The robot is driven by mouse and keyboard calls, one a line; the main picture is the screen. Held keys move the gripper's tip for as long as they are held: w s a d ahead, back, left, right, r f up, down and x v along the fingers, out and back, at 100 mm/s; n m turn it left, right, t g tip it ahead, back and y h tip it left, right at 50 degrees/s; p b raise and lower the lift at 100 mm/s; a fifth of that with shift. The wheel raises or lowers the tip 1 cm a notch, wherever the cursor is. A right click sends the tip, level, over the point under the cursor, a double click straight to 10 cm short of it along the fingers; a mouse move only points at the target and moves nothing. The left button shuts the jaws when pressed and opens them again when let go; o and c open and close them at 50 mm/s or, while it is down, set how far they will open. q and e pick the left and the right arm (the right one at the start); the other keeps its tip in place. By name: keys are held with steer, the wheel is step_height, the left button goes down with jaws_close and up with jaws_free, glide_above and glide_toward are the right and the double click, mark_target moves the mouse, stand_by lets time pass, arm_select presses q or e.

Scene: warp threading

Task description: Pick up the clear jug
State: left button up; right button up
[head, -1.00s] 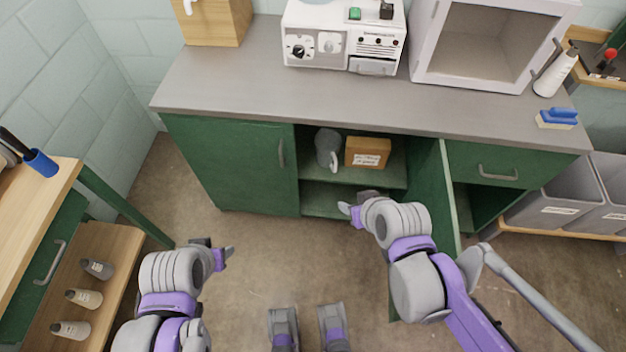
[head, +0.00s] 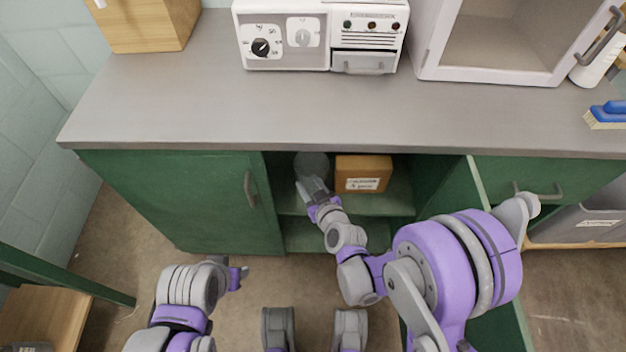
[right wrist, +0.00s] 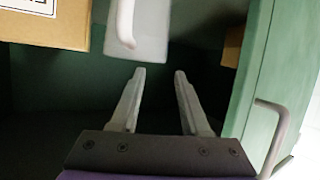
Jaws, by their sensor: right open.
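The jug (head: 312,163), a grey-looking cylinder, stands on the upper shelf inside the green cabinet, left of a cardboard box. In the right wrist view the jug (right wrist: 152,38) is pale with a handle, just beyond my fingertips. My right gripper (head: 307,188) reaches into the cabinet opening and hides the jug's lower part in the head view. In the right wrist view its two fingers (right wrist: 159,74) are apart with nothing between them. My left gripper (head: 242,277) is low in front of the closed left door; its jaws are too small to judge.
The cardboard box (head: 362,174) sits close beside the jug. The left cabinet door (head: 180,200) is closed, its handle (head: 250,189) near the opening. The right door (head: 465,190) stands open by my right arm. The grey countertop (head: 250,110) overhangs the shelf.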

mark_target(295, 166)
steer(key=x, duration=0.5)
steer(key=b+x, duration=0.1)
steer(key=x, duration=0.2)
steer(key=shift+w+a, duration=0.1)
steer(key=shift+a, duration=0.25)
jaws_close()
stand_by(1.0)
